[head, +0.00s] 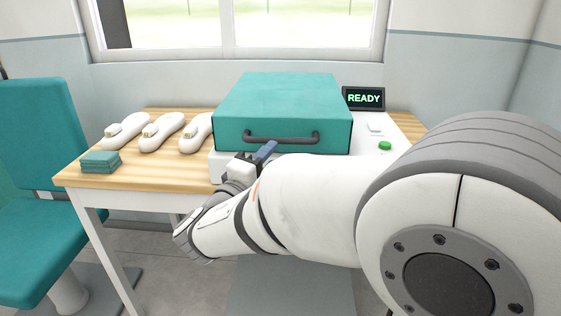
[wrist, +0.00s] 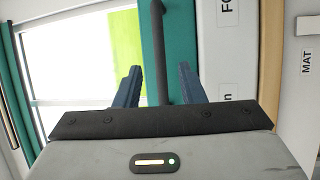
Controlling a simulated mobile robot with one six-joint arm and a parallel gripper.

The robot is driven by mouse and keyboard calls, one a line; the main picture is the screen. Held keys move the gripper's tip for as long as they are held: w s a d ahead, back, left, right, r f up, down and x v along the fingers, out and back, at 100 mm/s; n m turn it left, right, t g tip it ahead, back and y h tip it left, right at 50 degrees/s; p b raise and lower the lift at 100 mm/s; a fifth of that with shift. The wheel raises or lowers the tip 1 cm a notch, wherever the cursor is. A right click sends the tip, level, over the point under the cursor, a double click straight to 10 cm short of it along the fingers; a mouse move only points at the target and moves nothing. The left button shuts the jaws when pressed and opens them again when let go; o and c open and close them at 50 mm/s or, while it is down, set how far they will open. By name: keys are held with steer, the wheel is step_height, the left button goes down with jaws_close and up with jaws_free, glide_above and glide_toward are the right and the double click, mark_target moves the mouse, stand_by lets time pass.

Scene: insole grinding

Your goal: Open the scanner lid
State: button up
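The scanner has a teal lid (head: 285,95), which is shut on its white base (head: 400,125). A dark bar handle (head: 283,138) runs across the lid's front face. My gripper (head: 266,150) is just in front of and slightly below the handle's left half. In the wrist view my gripper (wrist: 158,83) is open, with its two blue fingers apart. There the handle (wrist: 156,45) appears between the fingers, with gaps on both sides. I cannot tell how far the fingertips reach past it. The teal lid (wrist: 181,30) shows behind it.
A display (head: 364,98) reads READY, and a green button (head: 385,146) sits right of the lid. Several white shoe forms (head: 162,132) and a stack of teal pads (head: 101,162) lie on the wooden table (head: 140,178). A teal chair (head: 38,135) stands at left.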

mark_target(279, 140)
steer(key=shift+t, duration=0.4)
steer(key=x, duration=0.4)
steer(key=a+x, duration=0.1)
steer(key=x, duration=0.2)
steer(key=shift+w+b, duration=0.4)
steer(key=shift+c, duration=0.3)
jaws_close()
